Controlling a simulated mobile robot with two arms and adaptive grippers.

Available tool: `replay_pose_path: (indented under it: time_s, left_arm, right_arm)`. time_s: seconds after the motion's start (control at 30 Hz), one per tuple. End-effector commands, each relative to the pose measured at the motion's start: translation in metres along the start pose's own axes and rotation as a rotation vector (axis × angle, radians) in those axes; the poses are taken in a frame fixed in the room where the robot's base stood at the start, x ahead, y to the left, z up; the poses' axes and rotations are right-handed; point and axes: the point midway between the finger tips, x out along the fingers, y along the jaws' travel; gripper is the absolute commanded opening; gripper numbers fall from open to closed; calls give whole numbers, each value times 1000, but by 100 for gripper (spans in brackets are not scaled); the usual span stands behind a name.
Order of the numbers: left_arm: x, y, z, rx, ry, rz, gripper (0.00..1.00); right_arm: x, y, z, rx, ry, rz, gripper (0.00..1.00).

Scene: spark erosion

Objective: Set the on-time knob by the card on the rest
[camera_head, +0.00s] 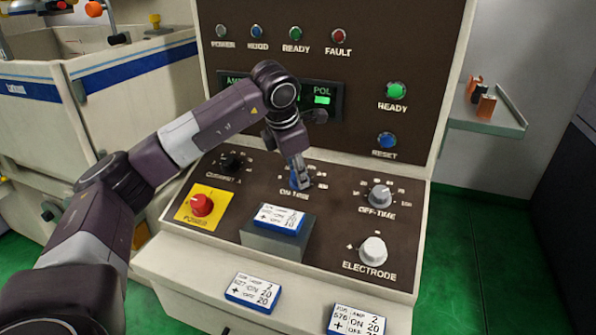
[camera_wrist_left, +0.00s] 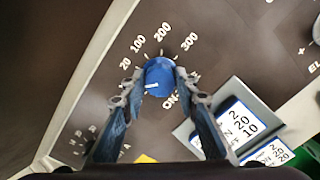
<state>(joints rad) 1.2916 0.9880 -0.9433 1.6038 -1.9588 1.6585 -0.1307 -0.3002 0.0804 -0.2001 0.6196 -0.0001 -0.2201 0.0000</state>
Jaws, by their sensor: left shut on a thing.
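The blue on-time knob (camera_wrist_left: 160,72) is between the fingertips of my left gripper (camera_wrist_left: 161,84), which is shut on it. Its scale reads 20, 100, 200 and 300 in the left wrist view. The knob's white pointer line lies at its lower left, below the 20; the exact setting is hard to tell. In the head view my left gripper (camera_head: 300,178) comes down on the knob and mostly hides it. The card (camera_head: 280,218) lies on the grey rest (camera_head: 270,243) in front of the knob; in the left wrist view its figures read 2, 20, 10. My right gripper is not in view.
The grey off-time knob (camera_head: 380,195), electrode knob (camera_head: 373,250), dark current knob (camera_head: 232,162) and red power knob (camera_head: 201,205) are nearby. Two more cards, (camera_head: 252,290) and (camera_head: 357,320), lie on the front ledge. The ready lamp (camera_head: 396,91) is green.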

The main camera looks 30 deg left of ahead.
Motion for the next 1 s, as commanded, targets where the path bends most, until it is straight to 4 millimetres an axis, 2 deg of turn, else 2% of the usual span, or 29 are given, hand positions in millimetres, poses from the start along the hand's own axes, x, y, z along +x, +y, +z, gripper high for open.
replay_pose_path:
  time_s: [0.5,1.0]
  left_arm:
    - [-2,0,1,422,-3,-17,4]
    - [-1,0,1,570,-5,-24,4]
  right_arm:
    - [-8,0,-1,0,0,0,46]
    - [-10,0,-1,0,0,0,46]
